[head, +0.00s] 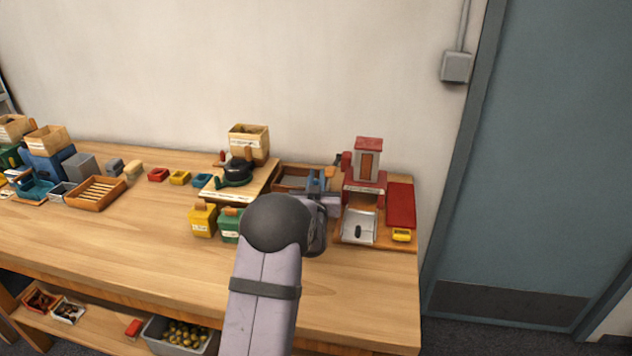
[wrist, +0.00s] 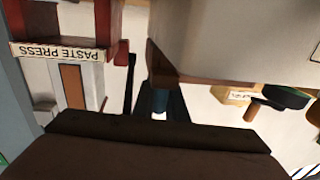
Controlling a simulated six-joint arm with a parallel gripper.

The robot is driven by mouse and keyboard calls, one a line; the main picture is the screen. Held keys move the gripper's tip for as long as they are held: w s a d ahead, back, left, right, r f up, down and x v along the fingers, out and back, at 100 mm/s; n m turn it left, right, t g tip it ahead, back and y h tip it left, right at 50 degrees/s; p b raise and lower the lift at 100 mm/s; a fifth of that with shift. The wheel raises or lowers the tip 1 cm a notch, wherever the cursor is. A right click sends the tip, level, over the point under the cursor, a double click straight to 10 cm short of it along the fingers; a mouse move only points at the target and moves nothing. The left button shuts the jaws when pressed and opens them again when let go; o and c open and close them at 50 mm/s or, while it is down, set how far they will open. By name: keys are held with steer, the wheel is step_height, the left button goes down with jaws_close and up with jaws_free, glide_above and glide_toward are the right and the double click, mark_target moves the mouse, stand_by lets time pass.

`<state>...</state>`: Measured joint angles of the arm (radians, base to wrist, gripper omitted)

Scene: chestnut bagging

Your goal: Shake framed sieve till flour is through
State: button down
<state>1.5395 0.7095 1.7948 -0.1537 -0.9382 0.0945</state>
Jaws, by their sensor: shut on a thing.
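The framed sieve (head: 292,168) has a wooden rim around a greyish inside and is at the back of the table, left of the paste press. My gripper (head: 318,183) is at its right side, shut on it; my arm hides part of the contact. In the wrist view a pale surface with a brown edge, seemingly the sieve (wrist: 225,80), fills the upper right beside my dark fingers (wrist: 160,103). A small bluish piece shows between the fingers. I cannot tell how much flour lies in the sieve or beneath it.
The red and white paste press (head: 367,165) stands close on the right, with a metal tray (head: 359,227) and red mat (head: 401,205) near it. A wooden stand with a dark bowl (head: 237,173) is on the left. Yellow (head: 203,220) and green (head: 229,226) boxes stand in front. The table's front is clear.

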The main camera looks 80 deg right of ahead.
steer(key=shift+d, duration=0.75)
steer(key=c, duration=1.8)
jaws_free()
steer(key=shift+o, duration=0.2)
steer(key=shift+a, duration=0.1)
steer(key=shift+s+a+b, duration=0.2)
steer(key=shift+a+b, duration=0.2)
steer(key=shift+a, duration=0.8)
steer(key=shift+s+a+b, duration=0.2)
steer(key=shift+a+b, duration=0.2)
steer(key=shift+a, duration=0.75)
steer(key=shift+s+a+b, duration=0.2)
steer(key=shift+a+b, duration=0.2)
steer(key=shift+a, duration=0.8)
